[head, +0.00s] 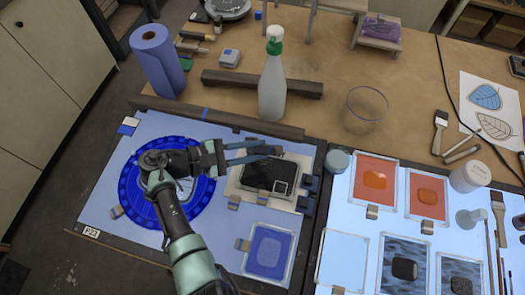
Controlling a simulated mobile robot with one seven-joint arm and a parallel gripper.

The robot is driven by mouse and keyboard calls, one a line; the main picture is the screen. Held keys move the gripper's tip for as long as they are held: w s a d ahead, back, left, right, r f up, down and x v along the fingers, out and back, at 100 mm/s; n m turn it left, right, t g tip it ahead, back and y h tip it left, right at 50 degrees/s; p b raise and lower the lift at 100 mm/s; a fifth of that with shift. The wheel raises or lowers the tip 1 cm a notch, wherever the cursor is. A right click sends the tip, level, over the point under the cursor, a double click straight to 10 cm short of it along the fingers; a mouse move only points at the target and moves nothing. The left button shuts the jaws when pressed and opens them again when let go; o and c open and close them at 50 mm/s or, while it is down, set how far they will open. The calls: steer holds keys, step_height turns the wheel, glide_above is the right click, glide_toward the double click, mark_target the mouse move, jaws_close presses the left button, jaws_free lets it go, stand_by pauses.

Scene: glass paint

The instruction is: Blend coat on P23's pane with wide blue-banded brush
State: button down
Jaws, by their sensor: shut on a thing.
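The P23 label (90,232) is at the front left corner of a pale blue lit panel (115,190). On this panel lies a round pane with a deep blue ring (128,208), its middle partly covered by my arm. My gripper (262,150) reaches right past the ring, over the back edge of a black square pad (268,178) in a pale tray (232,188). Its jaws are shut on a slim thing, seemingly a brush, mostly hidden by the fingers. I cannot make out a blue band or whether it touches the pad.
A blue roll (157,60), white spray bottle (272,85), glass bowl (367,105) and dark bars (262,84) stand behind. A blue square pane (268,250) lies in front. Right are orange panes (375,180), a white jar (470,177) and loose brushes (440,128).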

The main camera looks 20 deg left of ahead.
steer(key=shift+a, duration=0.1)
step_height(320, 180, up, 5)
steer(key=p, duration=0.5)
stand_by(0.6)
